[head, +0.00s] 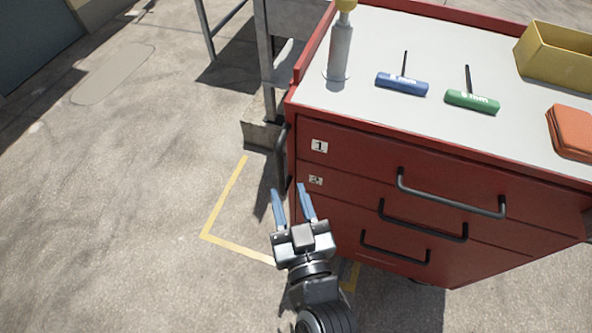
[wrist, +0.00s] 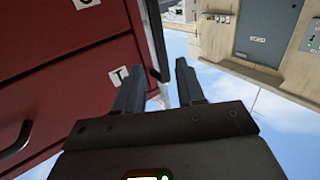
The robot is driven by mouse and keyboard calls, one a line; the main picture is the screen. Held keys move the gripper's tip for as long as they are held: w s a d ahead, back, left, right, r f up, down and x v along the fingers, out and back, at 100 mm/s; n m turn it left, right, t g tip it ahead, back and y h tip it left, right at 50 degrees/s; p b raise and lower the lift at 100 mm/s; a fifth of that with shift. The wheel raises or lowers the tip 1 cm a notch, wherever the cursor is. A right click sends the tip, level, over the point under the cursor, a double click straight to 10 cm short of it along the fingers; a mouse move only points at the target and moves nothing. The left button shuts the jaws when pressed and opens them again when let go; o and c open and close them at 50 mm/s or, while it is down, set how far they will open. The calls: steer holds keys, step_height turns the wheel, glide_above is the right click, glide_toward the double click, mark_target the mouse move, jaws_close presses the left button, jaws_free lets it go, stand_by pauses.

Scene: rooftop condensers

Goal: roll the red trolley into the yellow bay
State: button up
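The red trolley (head: 375,215) stands at right in the head view, with drawers labelled 1 and 2; its red side also fills the left of the wrist view (wrist: 60,65). A black upright bar handle (head: 282,150) is on its left side. My gripper (head: 288,188) is open, its blue fingers apart near the handle's lower end. In the wrist view the handle (wrist: 153,35) lines up with the gap between the fingers (wrist: 158,65); I cannot tell whether it is inside. The yellow bay outline (head: 222,205) is painted on the floor, partly hidden by my arm and the trolley.
On the trolley top are a bottle (head: 340,50), a blue-handled tool (head: 402,83), a green-handled tool (head: 472,101), a yellow bin (head: 555,55) and an orange pad (head: 573,132). A grey metal stand (head: 285,28) is behind the trolley. The floor at left is clear.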

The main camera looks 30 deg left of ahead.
mark_target(281, 168)
steer(key=shift+x, duration=0.8)
steer(key=x, duration=0.6)
steer(key=shift+w+a, duration=0.1)
steer(key=shift+a, duration=0.1)
jaws_close()
stand_by(0.7)
